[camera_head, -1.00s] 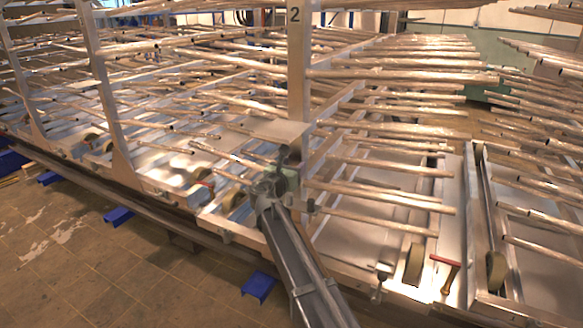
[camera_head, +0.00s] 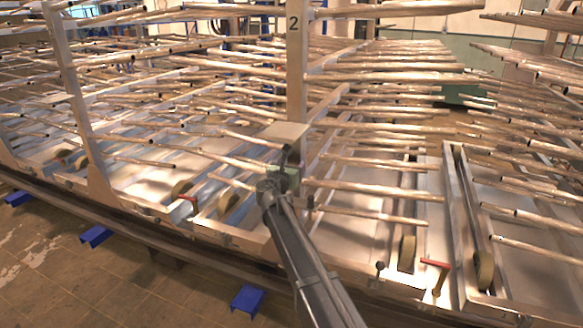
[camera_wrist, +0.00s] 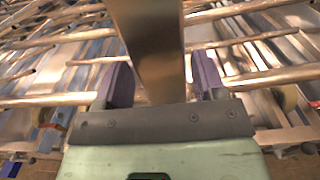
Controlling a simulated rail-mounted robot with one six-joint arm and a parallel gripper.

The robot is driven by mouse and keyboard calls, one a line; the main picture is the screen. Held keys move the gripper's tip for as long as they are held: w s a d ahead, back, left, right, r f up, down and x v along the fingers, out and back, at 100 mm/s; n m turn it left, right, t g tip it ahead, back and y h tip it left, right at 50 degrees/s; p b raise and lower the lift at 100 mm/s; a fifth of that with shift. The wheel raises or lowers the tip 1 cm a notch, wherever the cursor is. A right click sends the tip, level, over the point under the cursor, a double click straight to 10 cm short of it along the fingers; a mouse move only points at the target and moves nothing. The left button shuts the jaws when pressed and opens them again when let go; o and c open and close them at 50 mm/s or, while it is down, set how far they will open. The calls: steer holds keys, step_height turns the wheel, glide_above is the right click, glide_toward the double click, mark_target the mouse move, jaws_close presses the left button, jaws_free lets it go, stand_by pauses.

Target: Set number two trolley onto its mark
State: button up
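The number two trolley has a pale upright post (camera_head: 297,75) with a black "2" (camera_head: 293,22) near its top. My gripper (camera_head: 285,168) is at the lower part of this post, just below the plate. In the wrist view the post (camera_wrist: 155,50) stands between the two purple-padded fingers of my gripper (camera_wrist: 162,72). Gaps show beside the post, so the fingers look open around it. I cannot make out the trolley's mark.
Another upright (camera_head: 85,120) stands to the left, with rows of rods between. Red-handled parts (camera_head: 435,263) and wheels (camera_head: 407,252) sit along the lower frame. Blue blocks (camera_head: 246,300) lie on the tiled floor in front. Rods crowd both sides of my gripper.

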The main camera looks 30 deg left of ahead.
steer(key=shift+o, duration=1.1)
steer(key=v, duration=1.1)
